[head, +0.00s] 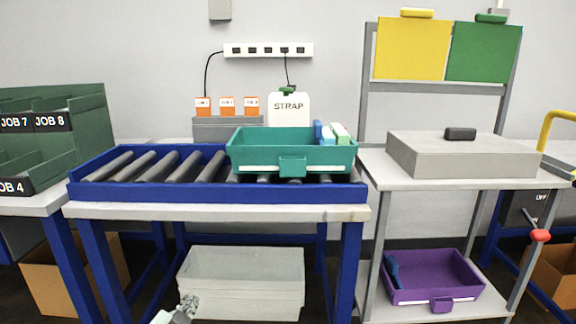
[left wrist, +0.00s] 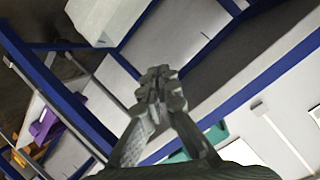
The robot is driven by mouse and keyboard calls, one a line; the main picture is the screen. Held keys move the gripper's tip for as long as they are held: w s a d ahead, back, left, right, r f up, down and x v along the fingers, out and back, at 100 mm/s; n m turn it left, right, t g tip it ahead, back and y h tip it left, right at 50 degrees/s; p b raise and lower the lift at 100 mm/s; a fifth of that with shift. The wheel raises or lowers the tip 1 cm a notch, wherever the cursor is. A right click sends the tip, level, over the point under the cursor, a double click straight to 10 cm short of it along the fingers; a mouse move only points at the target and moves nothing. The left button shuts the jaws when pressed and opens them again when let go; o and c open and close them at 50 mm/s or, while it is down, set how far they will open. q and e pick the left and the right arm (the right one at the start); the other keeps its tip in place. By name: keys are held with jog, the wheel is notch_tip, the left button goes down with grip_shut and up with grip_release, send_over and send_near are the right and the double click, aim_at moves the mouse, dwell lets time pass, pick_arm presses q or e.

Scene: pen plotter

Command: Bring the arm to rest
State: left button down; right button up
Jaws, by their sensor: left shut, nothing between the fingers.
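My left gripper (head: 188,304) shows at the bottom of the head view, low in front of the roller table, with only its tip and a bit of the arm in the picture. In the left wrist view the left gripper (left wrist: 161,82) has its fingers together, with nothing held between them. It appears apart from the table frame. My right gripper is in neither view.
A blue roller conveyor (head: 84,193) carries a teal tray (head: 250,160). A pale grey bin (head: 240,285) stands beneath, behind my left gripper. A purple tray (head: 432,275) sits on the lower shelf at right. Blue table legs (head: 346,270) flank the space below.

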pick_arm(q)
jog(key=s+a+f+n+g, duration=0.1)
jog(key=s+f+g, duration=0.2)
jog(key=s+f, duration=0.3)
jog(key=s+a+f+n+g, duration=0.2)
jog(key=s+f+g, duration=0.2)
jog(key=s, duration=0.9)
jog(key=s+a+f+n+g+y, duration=0.1)
jog(key=s+f+g, duration=0.3)
jog(key=s+f, duration=0.6)
jog(key=shift+s+a+f+n+p, duration=0.15)
jog(key=shift+a+f+n+p, duration=0.15)
jog(key=shift+a+n, duration=0.3)
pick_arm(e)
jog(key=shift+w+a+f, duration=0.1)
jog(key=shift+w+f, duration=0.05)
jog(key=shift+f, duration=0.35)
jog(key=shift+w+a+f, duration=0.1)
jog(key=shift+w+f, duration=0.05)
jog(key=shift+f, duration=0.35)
pick_arm(q)
jog(key=shift+d, duration=0.1)
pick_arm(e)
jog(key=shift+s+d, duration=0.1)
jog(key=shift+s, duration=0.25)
